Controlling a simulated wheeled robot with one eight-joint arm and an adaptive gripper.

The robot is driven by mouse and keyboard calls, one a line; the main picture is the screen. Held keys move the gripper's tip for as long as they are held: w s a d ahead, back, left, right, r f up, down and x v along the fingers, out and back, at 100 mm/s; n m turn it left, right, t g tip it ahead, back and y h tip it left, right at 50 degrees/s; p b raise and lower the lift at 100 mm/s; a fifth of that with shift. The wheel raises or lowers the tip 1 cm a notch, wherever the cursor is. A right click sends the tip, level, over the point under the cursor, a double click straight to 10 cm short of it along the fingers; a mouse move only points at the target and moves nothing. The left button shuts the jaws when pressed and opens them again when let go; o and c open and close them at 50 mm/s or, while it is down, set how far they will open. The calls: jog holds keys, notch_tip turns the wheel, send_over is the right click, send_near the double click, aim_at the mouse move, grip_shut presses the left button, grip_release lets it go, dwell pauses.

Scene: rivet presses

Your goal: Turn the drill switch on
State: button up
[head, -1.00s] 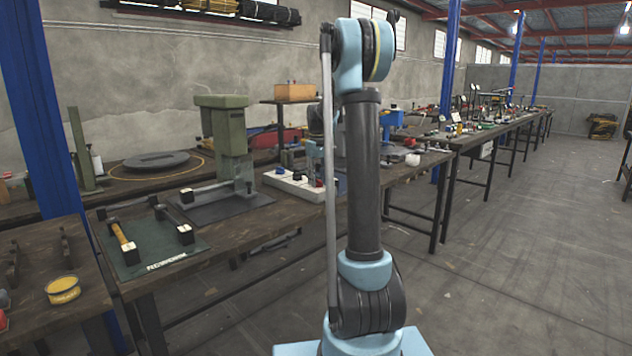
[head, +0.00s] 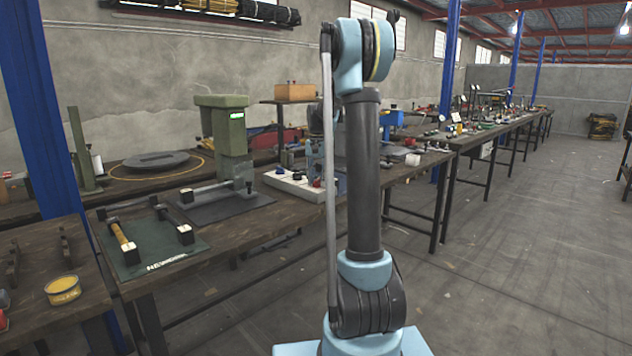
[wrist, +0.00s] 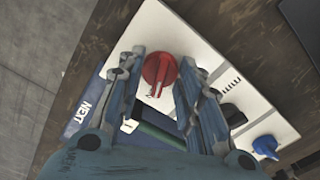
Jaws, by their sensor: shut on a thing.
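A white switch panel (head: 281,180) lies on the workbench beside the green press (head: 229,135), and it also shows in the wrist view (wrist: 215,58). A round red knob (wrist: 160,75) on this panel sits between my fingertips. My gripper (wrist: 161,60) is shut on the red knob, one finger on each side. A blue knob (wrist: 265,146) stands on the panel to the lower right, clear of the fingers. A small green light (head: 238,115) glows on the press head. In the head view my arm partly hides the gripper area.
A dark green mat (head: 150,258) with hammer-like tools lies left on the bench. A yellow tin (head: 62,290) stands on the nearer bench. A blue post (head: 40,130) rises at the left. The floor at right is clear.

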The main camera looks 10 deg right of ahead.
aim_at(318, 179)
jog(key=shift+s+m, duration=0.1)
jog(key=shift+m, duration=0.4)
jog(key=o, duration=1.1)
jog(key=shift+r, duration=0.15)
notch_tip(318, 179, up, 12)
jog(key=shift+f, duration=0.2)
